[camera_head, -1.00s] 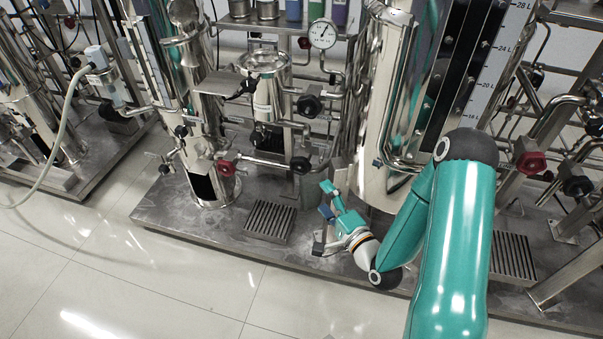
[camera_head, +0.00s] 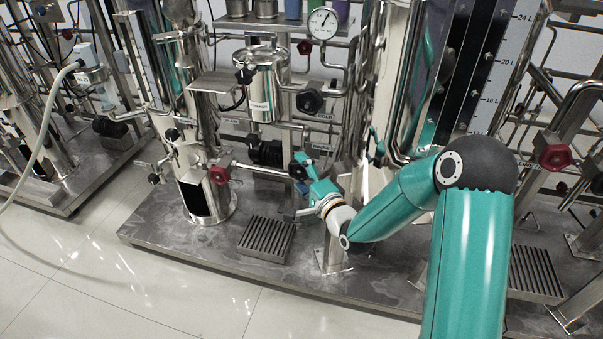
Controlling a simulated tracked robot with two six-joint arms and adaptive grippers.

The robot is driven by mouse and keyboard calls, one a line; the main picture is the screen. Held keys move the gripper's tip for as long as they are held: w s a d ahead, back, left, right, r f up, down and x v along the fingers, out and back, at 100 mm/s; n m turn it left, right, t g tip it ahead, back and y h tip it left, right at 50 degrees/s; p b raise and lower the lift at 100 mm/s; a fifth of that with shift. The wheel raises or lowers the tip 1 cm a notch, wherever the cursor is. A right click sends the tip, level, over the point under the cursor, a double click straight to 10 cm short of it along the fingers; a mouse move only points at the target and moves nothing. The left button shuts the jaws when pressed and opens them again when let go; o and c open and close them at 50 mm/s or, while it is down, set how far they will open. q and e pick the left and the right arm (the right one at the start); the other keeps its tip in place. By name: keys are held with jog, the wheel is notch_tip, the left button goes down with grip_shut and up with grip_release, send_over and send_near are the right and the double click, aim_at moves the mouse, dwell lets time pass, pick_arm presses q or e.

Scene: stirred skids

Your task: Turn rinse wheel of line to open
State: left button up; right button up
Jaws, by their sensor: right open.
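My right gripper (camera_head: 300,188) is open, its fingers pointing left. Its upper finger overlaps a small black handwheel (camera_head: 297,171) on the low pipe; I cannot tell whether they touch. Another black handwheel (camera_head: 309,101) sits higher, right of the small steel vessel (camera_head: 265,85). A red handwheel (camera_head: 219,174) is on the same low pipe, further left. My left gripper is not in view.
A gauge (camera_head: 323,23) stands above the pipes. A drain grate (camera_head: 266,238) lies on the steel skid base (camera_head: 185,245). A tall sight column with litre marks (camera_head: 490,70) and another red wheel (camera_head: 556,157) stand at right. The tiled floor in front is clear.

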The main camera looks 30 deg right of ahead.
jog(key=shift+w, duration=0.55)
jog(key=c, duration=1)
jog(key=shift+d, duration=0.45)
jog(key=shift+c, duration=0.9)
jog(key=shift+a, duration=0.35)
